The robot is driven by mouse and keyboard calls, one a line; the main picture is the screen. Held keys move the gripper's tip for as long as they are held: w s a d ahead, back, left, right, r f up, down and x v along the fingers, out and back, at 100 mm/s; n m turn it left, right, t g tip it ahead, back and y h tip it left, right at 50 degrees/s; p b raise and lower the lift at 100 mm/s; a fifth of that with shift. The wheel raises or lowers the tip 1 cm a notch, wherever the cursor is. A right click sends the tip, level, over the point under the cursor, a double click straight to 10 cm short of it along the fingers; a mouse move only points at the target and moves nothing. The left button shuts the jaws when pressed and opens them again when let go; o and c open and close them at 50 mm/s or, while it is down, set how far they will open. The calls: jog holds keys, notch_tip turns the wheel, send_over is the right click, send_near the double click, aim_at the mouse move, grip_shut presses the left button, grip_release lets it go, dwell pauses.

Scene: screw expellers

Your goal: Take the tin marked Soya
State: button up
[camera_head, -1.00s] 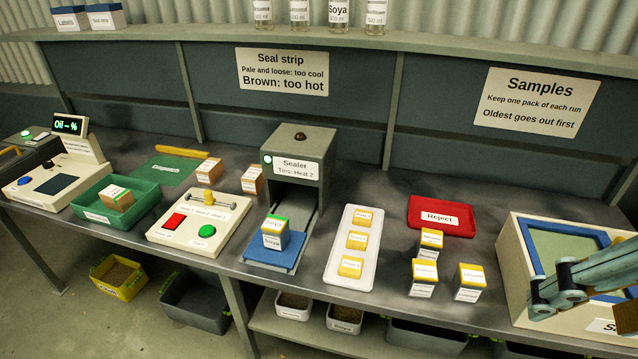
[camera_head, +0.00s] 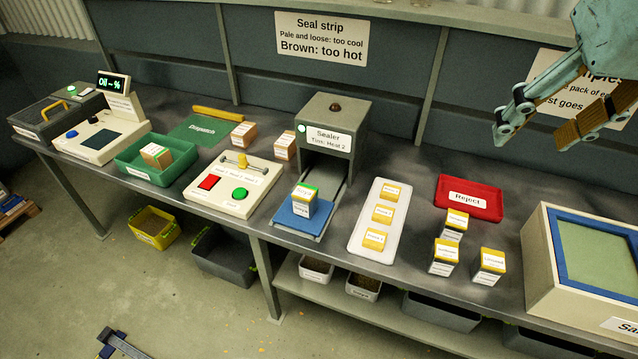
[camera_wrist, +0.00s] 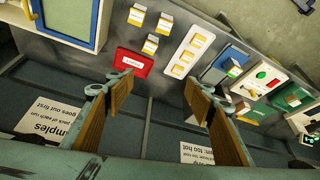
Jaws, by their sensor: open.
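A small tin with a green top (camera_head: 304,201) stands upright on the blue plate (camera_head: 290,222) at the front of the sealer; its label is small and seems to read Soya. It also shows in the wrist view (camera_wrist: 221,63), where its label cannot be read. My gripper (camera_head: 535,134) is in the air at the upper right of the head view, above the bench's back part and well right of the tin. In the wrist view my gripper (camera_wrist: 160,87) has its two fingers wide apart with nothing between them.
The grey sealer (camera_head: 352,112) rises behind the tin. A white tray with yellow-topped blocks (camera_head: 361,238), a red Reject tray (camera_head: 486,199) and several yellow-topped packs (camera_head: 444,256) stand to its right. A heat control panel (camera_head: 237,206) and green tray (camera_head: 133,165) are left.

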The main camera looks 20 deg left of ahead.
jog(key=w+a+n+y+p, duration=0.1)
jog(key=w+a+n+p, duration=0.15)
jog(key=w+a, duration=0.85)
jog(key=w+a+n+y+p, duration=0.1)
jog(key=w+a+n+p, duration=0.15)
jog(key=w+a, duration=0.8)
jog(key=n+g+h+p, duration=0.2)
jog(key=n+g+h, duration=0.25)
jog(key=n, duration=0.45)
send_over(304, 190)
notch_tip(304, 190, down, 28)
jog(key=shift+g+y, duration=0.35)
jog(key=shift+f, duration=0.1)
notch_tip(304, 190, down, 8)
jog(key=shift+f+b, duration=0.1)
jog(key=shift+b, duration=0.4)
jog(key=shift+f, duration=0.1)
jog(key=shift+f, duration=0.1)
